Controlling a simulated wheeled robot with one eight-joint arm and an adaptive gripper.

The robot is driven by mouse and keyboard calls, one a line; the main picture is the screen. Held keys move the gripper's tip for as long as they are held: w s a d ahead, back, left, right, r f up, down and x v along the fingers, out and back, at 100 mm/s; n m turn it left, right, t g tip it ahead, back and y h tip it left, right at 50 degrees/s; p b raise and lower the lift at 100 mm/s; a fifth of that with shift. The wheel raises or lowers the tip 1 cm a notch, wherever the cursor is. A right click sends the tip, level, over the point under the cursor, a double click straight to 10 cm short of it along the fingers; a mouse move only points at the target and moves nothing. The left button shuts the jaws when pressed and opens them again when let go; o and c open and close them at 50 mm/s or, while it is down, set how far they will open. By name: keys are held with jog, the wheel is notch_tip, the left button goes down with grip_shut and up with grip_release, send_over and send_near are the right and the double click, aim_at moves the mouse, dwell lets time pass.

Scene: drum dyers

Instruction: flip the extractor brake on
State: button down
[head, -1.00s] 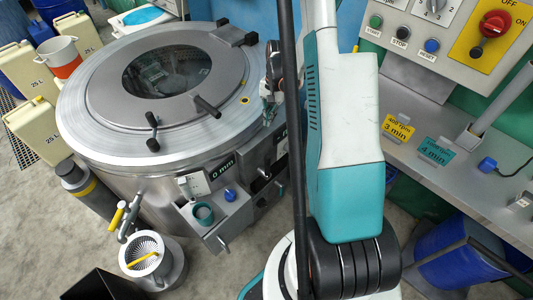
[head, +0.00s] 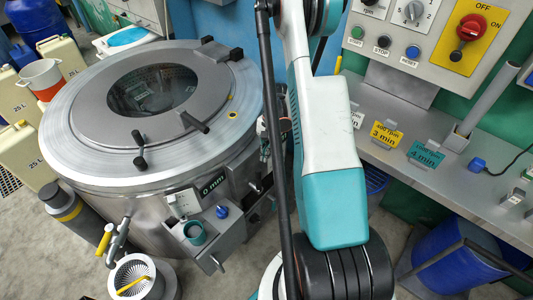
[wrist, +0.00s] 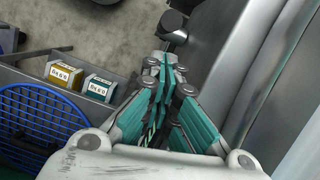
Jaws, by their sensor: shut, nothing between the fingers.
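The extractor is the large round steel drum (head: 90,135) with a glass-windowed lid, on the left in the head view. Its front right side carries dark levers (head: 257,186), partly hidden by my arm; I cannot tell which is the brake. My gripper (wrist: 164,66) has teal fingers that are shut and empty. In the head view only a small part of my gripper (head: 264,146) shows at the drum's right side.
A blue wire basket (wrist: 40,125) and a grey tray (wrist: 20,72) with a yellow and a teal box lie left of my gripper in the wrist view. A control panel (head: 440,20) and a grey bench (head: 450,190) stand right.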

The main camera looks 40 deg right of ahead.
jog(key=b+x, duration=0.2)
jog(key=x, duration=0.4)
jog(key=shift+f, duration=0.3)
jog(key=shift+w+a, duration=0.1)
jog(key=shift+a, duration=0.1)
